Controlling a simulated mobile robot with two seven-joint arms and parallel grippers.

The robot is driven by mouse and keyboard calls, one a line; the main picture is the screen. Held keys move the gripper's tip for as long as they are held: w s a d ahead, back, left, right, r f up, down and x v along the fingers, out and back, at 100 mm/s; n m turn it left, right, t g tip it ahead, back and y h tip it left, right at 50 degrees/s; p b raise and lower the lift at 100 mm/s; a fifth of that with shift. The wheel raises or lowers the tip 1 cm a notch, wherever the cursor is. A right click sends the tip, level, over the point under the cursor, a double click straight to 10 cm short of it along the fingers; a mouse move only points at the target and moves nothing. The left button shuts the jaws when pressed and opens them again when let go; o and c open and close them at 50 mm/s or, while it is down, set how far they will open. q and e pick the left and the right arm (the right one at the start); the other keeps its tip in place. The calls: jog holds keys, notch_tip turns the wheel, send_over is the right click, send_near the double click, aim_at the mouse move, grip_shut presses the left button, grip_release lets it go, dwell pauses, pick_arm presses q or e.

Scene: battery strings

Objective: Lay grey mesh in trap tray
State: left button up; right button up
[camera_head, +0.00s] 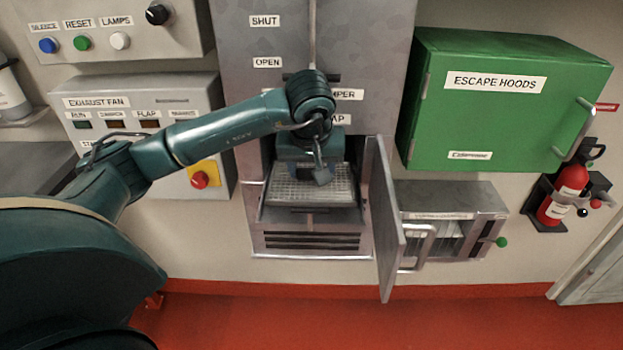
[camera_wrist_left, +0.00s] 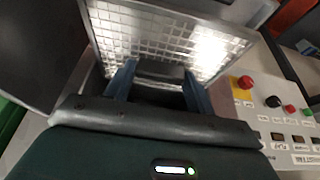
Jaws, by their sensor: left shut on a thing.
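The grey mesh (camera_head: 325,192) is a flat, light panel with a square grid, inside the open trap in the head view. It also fills the upper middle of the left wrist view (camera_wrist_left: 140,32). My left gripper (camera_head: 312,184) reaches into the opening from above. In the left wrist view its blue fingers (camera_wrist_left: 158,88) are shut on a dark grip at the mesh's near edge. The trap tray (camera_head: 310,216) is the grey metal ledge around and below the mesh. I cannot tell whether the mesh rests on it or is held just above. My right gripper is not in view.
The trap's grey door (camera_head: 384,220) stands open to the right of the opening. A vented box (camera_head: 450,199) and a green escape-hood cabinet (camera_head: 505,110) are farther right. The exhaust fan panel (camera_head: 140,90), with a red knob (camera_head: 200,180), is on the left.

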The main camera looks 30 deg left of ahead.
aim_at(311, 180)
pick_arm(q)
notch_tip(311, 180, down, 3)
jog(key=shift+f+p, duration=0.15)
jog(key=shift+p, duration=0.25)
jog(key=shift+w+f, duration=0.15)
jog(key=shift+w, duration=0.05)
jog(key=shift+f, duration=0.1)
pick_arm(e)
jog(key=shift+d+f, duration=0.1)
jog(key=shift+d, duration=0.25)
pick_arm(q)
jog(key=shift+f, duration=0.15)
jog(key=o, duration=1.3)
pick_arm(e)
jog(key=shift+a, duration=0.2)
